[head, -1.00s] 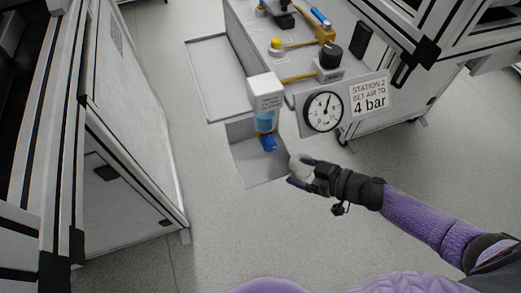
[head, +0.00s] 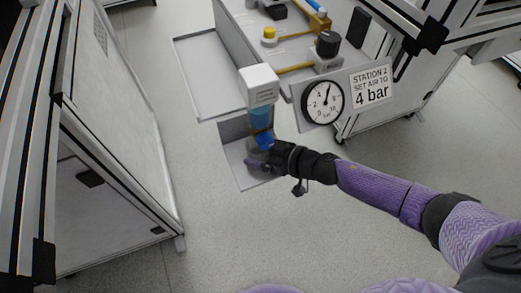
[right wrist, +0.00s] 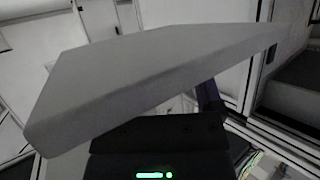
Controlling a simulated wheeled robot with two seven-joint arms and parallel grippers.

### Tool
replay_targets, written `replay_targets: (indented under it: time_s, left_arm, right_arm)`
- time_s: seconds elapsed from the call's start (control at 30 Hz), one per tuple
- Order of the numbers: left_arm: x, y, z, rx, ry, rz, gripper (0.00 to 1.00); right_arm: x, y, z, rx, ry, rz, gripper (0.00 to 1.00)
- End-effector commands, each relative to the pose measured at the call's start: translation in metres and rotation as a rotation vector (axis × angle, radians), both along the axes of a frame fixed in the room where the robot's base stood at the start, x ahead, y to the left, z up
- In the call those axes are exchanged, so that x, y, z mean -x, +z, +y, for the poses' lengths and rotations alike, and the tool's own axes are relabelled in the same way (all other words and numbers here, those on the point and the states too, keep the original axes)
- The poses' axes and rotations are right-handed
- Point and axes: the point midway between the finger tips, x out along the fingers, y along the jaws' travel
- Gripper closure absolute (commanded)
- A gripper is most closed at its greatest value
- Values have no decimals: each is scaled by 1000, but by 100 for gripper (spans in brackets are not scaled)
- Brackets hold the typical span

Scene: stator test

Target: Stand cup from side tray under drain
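The drain is the blue fitting (head: 265,138) below the clear blue bowl (head: 260,116) of the white-topped unit in the head view. My right gripper (head: 257,162) reaches in from the right, just below the drain and over the grey ledge. Its dark fingers point left. I cannot make out the cup clearly at the fingers, nor whether they are shut. In the right wrist view a large grey slab-like surface fills the middle and hides most of the fingers. My left gripper is not in view.
The flat grey side tray (head: 205,80) looks bare. The grey ledge (head: 238,172) is under the drain. A pressure gauge (head: 323,102) and a "4 bar" sign (head: 372,86) stand right of the drain. A white cabinet (head: 110,120) is at left, with open floor between.

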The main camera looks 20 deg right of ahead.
Motion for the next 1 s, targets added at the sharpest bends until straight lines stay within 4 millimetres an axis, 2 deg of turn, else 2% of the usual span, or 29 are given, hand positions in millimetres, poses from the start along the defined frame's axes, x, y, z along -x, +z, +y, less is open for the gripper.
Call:
replay_targets:
  time_s: [0.03, 0.07, 0.37, 0.47, 0.8, 1.0]
  left_arm:
    - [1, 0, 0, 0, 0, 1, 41]
    - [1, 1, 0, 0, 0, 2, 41]
    - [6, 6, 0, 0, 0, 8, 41]
    - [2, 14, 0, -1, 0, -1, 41]
    - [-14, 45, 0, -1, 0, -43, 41]
    - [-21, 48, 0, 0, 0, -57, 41]
  right_arm:
    - [0, 0, 0, 0, 0, 0, 5]
    - [0, 0, 0, 0, 0, 0, 0]
    - [2, 6, -2, 0, -1, 1, 0]
    - [14, 14, -12, 1, -2, 1, 0]
    - [74, 47, -59, 1, -1, -1, 0]
    - [86, 50, -70, 0, 1, -3, 0]
